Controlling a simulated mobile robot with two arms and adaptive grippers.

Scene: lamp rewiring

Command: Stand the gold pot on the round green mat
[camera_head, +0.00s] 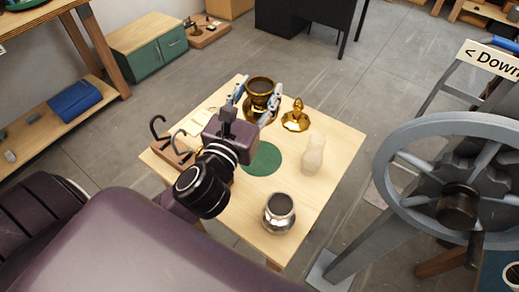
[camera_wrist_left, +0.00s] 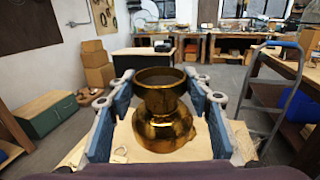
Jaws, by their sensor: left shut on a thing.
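The gold pot (camera_head: 261,101) is upright at the back of the small wooden table, with its dark open mouth upward. My left gripper (camera_head: 258,91) is shut on it, one finger on each side. In the left wrist view the pot (camera_wrist_left: 164,126) stands between the blue fingers (camera_wrist_left: 164,104), showing a wide rim, a narrow neck and a round belly. I cannot tell whether its base touches the table. The round green mat (camera_head: 265,158) lies flat on the table, nearer than the pot, partly hidden by my left arm. My right gripper is not in view.
A gold lid (camera_head: 296,116) with a knob sits right of the pot. A pale bottle-like vase (camera_head: 313,156) stands right of the mat, and a silver pot (camera_head: 279,213) stands in front. A wooden block with dark hooks (camera_head: 170,152) is at left. The mat's visible part is clear.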

